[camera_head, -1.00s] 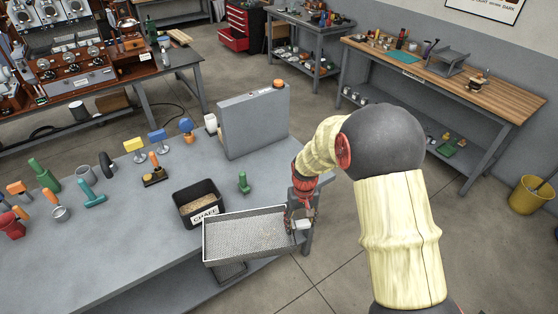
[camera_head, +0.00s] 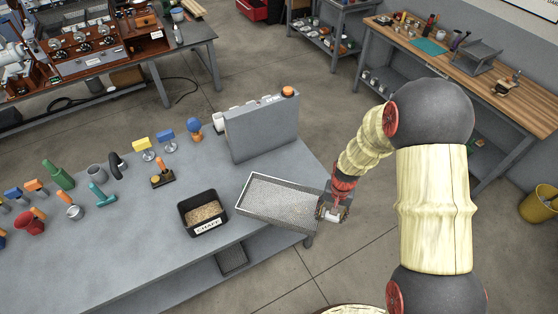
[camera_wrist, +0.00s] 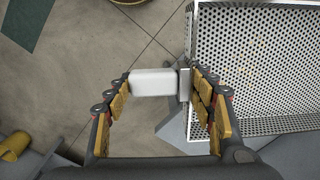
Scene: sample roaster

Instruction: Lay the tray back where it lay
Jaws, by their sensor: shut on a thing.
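The perforated metal tray (camera_head: 268,207) is held over the front right corner of the grey table (camera_head: 130,235), tilted in the head view with its right end past the table edge. My gripper (camera_head: 334,212) is at the tray's right end, shut on its pale handle. In the wrist view the white handle block (camera_wrist: 154,82) lies between the fingers and the perforated tray (camera_wrist: 262,65) fills the right side. Whether the tray touches the tabletop is unclear. The black chaff bin (camera_head: 186,220) stands to the left of the tray, with tan chaff inside.
A grey upright panel (camera_head: 262,130) stands behind the tray. A dark mesh piece (camera_head: 232,259) shows below the table's front edge. Several colourful tools and cups stand on the left of the table. The table front between the bin and the left side is bare.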

